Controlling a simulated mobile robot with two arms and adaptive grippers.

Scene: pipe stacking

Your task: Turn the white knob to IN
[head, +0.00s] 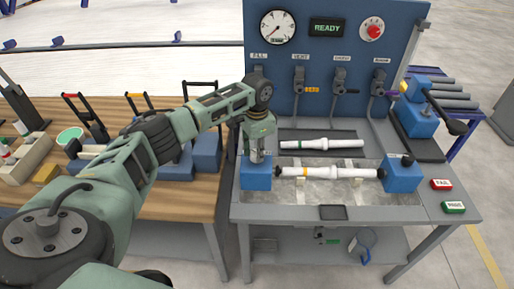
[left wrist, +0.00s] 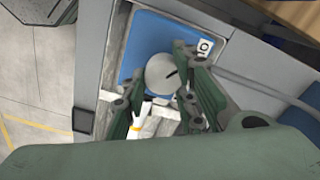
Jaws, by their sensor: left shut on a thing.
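The white knob (left wrist: 160,75) sits on top of the left blue block (left wrist: 147,38) and has a short dark pointer line. In the left wrist view the line slants toward the upper right. A white label (left wrist: 204,47) on the block is partly covered by a finger, so I cannot read it fully. My left gripper (left wrist: 162,92) is shut on the knob, with a finger on either side. In the head view my left gripper (head: 258,155) points down onto the left blue block (head: 256,178) and hides most of the knob. My right gripper is not in view.
A white pipe (head: 345,173) with an orange band lies between the left block and the right blue block (head: 403,176). Another white pipe (head: 330,144) lies behind it. The panel (head: 310,95) has a gauge, a READY display and a red dial. FAIL and PASS buttons are at right.

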